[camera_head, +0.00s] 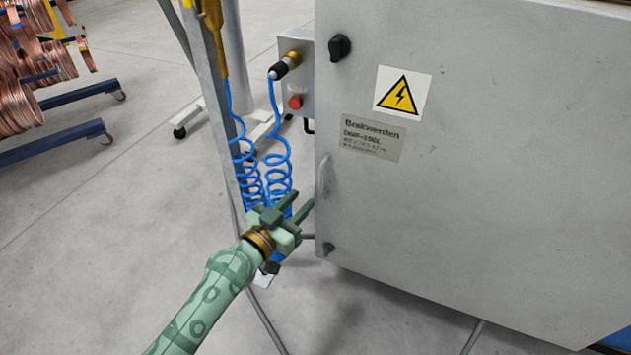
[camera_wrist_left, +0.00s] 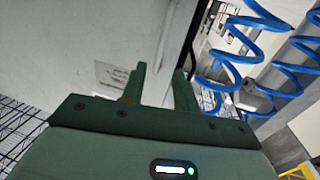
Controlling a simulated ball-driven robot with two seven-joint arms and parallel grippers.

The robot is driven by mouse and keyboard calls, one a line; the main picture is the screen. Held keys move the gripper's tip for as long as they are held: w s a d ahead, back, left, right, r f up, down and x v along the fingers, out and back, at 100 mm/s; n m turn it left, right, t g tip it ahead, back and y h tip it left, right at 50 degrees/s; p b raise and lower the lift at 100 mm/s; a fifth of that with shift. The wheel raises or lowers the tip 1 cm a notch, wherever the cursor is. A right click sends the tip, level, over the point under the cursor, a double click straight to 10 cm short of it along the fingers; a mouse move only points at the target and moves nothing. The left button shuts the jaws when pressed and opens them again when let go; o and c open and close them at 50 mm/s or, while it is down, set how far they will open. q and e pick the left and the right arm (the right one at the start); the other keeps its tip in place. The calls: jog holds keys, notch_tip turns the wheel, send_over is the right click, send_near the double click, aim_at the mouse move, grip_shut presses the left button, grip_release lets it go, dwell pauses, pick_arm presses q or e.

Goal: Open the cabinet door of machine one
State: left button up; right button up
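The grey cabinet door (camera_head: 480,190) fills the right of the head view and looks closed. It bears a warning sign, a label plate (camera_head: 372,138) and a slim vertical handle (camera_head: 323,176) near its left edge. My left gripper (camera_head: 298,205) is just left of and below the handle, apart from it in the picture, with its fingers spread and nothing between them. My right gripper is not in view.
Black knobs (camera_head: 340,47) sit at the door's upper and lower left. A control box (camera_head: 297,75) with a red button adjoins the cabinet. Blue coiled hoses (camera_head: 277,160) and a grey post (camera_head: 215,100) stand close behind my left gripper. Copper coils (camera_head: 30,70) are at far left; floor between is clear.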

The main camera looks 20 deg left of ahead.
aim_at(320, 182)
pick_arm(q)
jog(key=x, duration=0.7)
jog(key=shift+w+f, duration=0.1)
jog(key=shift+w, duration=0.15)
jog(key=shift+c, duration=0.2)
grip_shut()
